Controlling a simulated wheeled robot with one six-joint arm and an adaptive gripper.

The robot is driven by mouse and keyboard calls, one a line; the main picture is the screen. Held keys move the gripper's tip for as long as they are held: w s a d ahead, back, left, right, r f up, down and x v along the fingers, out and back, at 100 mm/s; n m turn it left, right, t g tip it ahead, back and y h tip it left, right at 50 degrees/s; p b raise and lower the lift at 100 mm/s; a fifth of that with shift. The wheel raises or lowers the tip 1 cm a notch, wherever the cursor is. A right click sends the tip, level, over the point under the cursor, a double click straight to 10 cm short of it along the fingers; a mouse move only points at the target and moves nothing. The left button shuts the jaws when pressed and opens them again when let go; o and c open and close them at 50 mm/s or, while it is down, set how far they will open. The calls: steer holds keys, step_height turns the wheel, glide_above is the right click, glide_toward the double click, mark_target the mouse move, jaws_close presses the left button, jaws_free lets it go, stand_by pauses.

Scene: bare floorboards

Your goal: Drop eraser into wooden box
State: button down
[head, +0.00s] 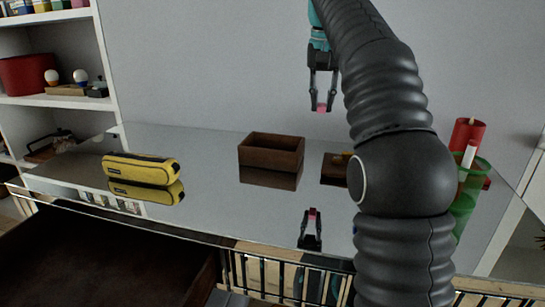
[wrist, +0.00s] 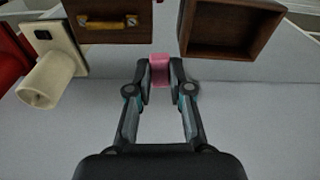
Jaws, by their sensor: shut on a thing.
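The pink eraser (wrist: 160,70) is held between the fingertips of my gripper (wrist: 160,76) in the wrist view. In the head view the gripper (head: 322,105) hangs pointing down above the table, with the eraser (head: 322,108) showing as a small pink patch at its tips. The open wooden box (head: 270,163) stands on the table, left of and below the gripper. In the wrist view the box (wrist: 231,57) is at the upper right, apart from the eraser. Its visible inside looks empty.
The reflective tabletop (head: 215,190) carries a yellow pencil case (head: 141,168) at left. At right are a red cylinder (head: 467,133), a green holder (head: 466,190) and a wooden piece with a yellow handle (wrist: 107,24).

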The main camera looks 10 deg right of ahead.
steer(key=shift+f+m, duration=0.1)
steer(key=shift+m, duration=0.4)
glide_toward(272, 143)
steer(key=s+f, duration=0.1)
steer(key=s, duration=0.1)
steer(key=s+f, duration=0.1)
steer(key=s, duration=0.1)
steer(key=shift+f, duration=0.1)
steer(key=shift+a+f+b, duration=0.1)
steer(key=shift+f+b, duration=0.65)
steer(key=shift+f, duration=1.3)
steer(key=shift+f, duration=0.6)
steer(key=c, duration=1.1)
jaws_free()
steer(key=shift+o, duration=0.2)
steer(key=shift+w, duration=0.1)
step_height(272, 143, up, 9)
steer(key=p, duration=0.1)
steer(key=shift+s+f, duration=0.15)
steer(key=shift+s, duration=0.25)
